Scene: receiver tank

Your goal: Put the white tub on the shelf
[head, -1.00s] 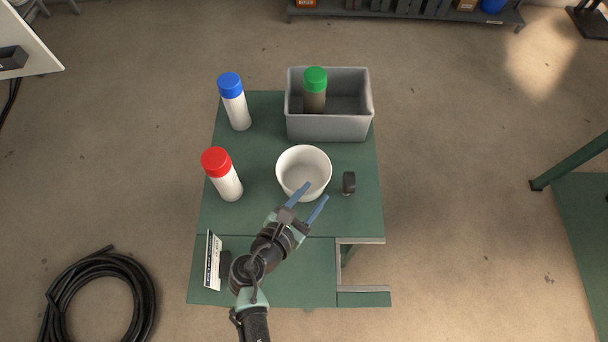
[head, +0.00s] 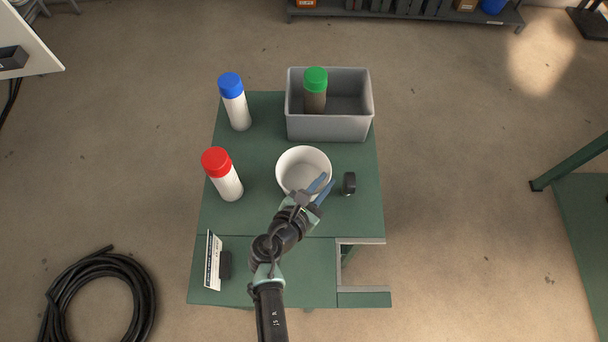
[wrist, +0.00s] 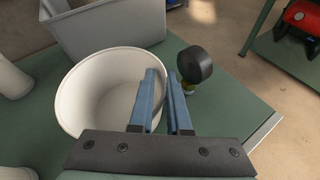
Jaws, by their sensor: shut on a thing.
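The white tub (head: 292,160) stands upright and open on the green table, near its middle. It also shows in the wrist view (wrist: 85,92), left of the fingers. My gripper (head: 325,181) is at the tub's right front rim, its blue fingers on either side of the wall. In the wrist view, my gripper (wrist: 163,85) is shut on that rim. The tub's bottom appears to rest on the table. A low grey shelf (head: 400,14) runs along the floor at the top of the head view, carrying several items.
A grey bin (head: 330,127) holding a green-capped bottle (head: 315,80) stands behind the tub. A blue-capped bottle (head: 235,105) and a red-capped bottle (head: 222,172) stand left. A small black round object (head: 349,183) stands close right of my gripper.

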